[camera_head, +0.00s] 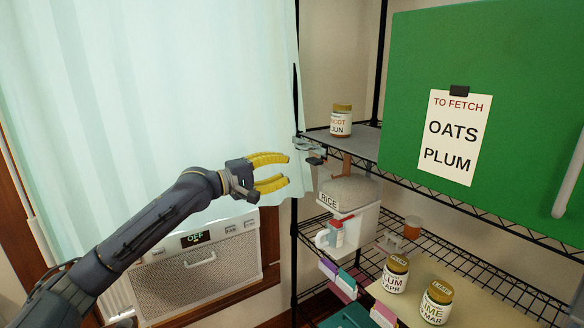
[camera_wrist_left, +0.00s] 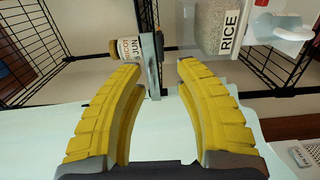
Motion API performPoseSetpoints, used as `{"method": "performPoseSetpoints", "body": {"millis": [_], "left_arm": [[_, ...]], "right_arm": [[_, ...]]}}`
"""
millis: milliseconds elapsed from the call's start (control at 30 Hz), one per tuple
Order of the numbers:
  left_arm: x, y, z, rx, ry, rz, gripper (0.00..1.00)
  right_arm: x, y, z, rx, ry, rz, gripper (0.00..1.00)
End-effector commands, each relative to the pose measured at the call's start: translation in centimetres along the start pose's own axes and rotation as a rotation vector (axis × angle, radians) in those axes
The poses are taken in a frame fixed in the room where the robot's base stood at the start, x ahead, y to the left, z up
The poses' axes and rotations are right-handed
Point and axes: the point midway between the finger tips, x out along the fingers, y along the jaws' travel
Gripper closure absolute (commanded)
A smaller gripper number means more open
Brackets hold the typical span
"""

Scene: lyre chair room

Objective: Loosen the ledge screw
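A small grey metal fitting (camera_head: 310,150) with a dark lower part sits at the left end of a grey ledge (camera_head: 362,141) on the wire shelf. I cannot make out clearly which part is the screw. In the left wrist view a narrow grey metal piece (camera_wrist_left: 152,62) stands beyond the gap between my fingertips. My left gripper (camera_head: 288,170) has yellow fingers, open and empty, just left of and slightly below the fitting. It also shows in the left wrist view (camera_wrist_left: 160,68), with nothing between the fingers. My right gripper is out of view.
An apricot jar (camera_head: 341,121) stands on the ledge. Below are a rice container (camera_head: 349,192), plum (camera_head: 394,275) and lime (camera_head: 436,302) jars. A green panel (camera_head: 520,100) bears a note (camera_head: 452,137). A pale curtain (camera_head: 150,90) hangs behind my arm, above an air conditioner (camera_head: 200,265).

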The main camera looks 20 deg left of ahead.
Motion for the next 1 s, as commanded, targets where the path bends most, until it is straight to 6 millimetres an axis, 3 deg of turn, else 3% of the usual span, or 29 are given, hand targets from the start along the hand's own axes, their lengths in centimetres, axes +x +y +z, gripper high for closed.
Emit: {"method": "performPoseSetpoints", "body": {"millis": [233, 767, 867, 1000], "left_arm": [[-1.2, 0.0, 0.0, 0.0, 0.0, -0.001, 0.67], [-1.1, -0.5, -0.3, 0.003, 0.006, -0.003, 0.67], [-0.6, -2.4, -1.5, 0.022, 0.033, -0.012, 0.67], [0.6, -8.3, -4.8, 0.089, 0.108, -0.054, 0.67]], "right_arm": [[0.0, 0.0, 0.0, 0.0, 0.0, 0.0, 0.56], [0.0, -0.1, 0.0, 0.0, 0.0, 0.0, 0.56], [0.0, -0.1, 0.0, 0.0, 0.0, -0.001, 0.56], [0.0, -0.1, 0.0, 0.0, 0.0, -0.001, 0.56]]}}
